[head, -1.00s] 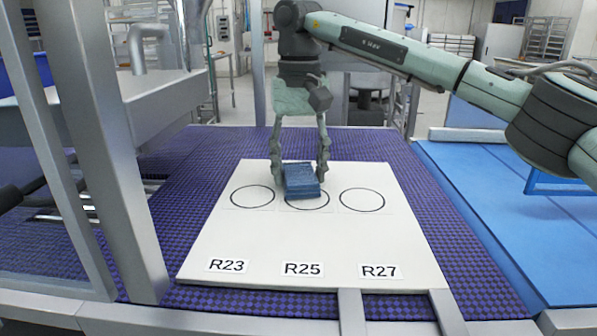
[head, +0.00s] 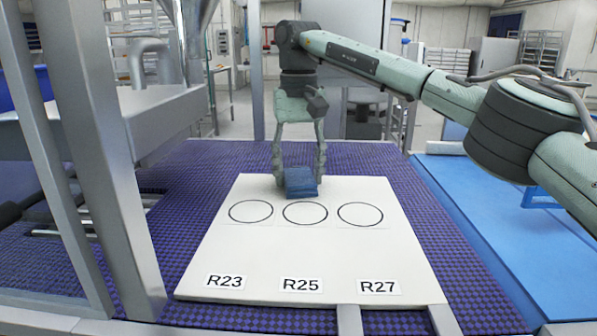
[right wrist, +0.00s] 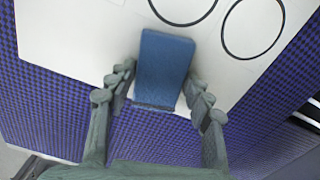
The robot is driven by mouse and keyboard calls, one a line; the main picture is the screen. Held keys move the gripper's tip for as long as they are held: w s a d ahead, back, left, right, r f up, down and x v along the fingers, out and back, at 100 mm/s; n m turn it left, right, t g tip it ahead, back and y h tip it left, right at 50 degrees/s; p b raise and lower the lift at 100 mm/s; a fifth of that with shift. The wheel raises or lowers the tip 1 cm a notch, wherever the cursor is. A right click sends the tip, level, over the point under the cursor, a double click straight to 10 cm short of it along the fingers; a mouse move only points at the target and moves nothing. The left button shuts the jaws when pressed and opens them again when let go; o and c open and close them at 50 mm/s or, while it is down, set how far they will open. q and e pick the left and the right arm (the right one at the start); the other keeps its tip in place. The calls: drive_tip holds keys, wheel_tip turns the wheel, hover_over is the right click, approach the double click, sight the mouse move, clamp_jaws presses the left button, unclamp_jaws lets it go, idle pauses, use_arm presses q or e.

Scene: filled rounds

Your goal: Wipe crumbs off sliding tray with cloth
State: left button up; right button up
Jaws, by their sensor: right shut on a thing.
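The white sliding tray (head: 250,255) lies flat on a purple-and-black checked surface. It bears three black circle outlines and labels R23, R25 and R27. My right gripper (head: 299,180) is at the tray's far edge, shut on the folded blue cloth (head: 301,184). The cloth sits between the two fingers, beyond the middle circle. In the right wrist view the cloth (right wrist: 164,68) is a flat blue block over the tray's edge, with my right gripper's fingers (right wrist: 162,90) on either side. I see no crumbs on the tray. My left gripper is not in view.
Grey metal posts (head: 105,150) stand at the left, close to the tray. The checked surface (head: 190,215) is bare around the tray. A blue panel (head: 490,235) lies at the right. Two grey bars (head: 348,318) meet the tray's near edge.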

drive_tip(key=shift+r, duration=2.95)
drive_tip(key=shift+r, duration=1.5)
drive_tip(key=shift+d, duration=0.1)
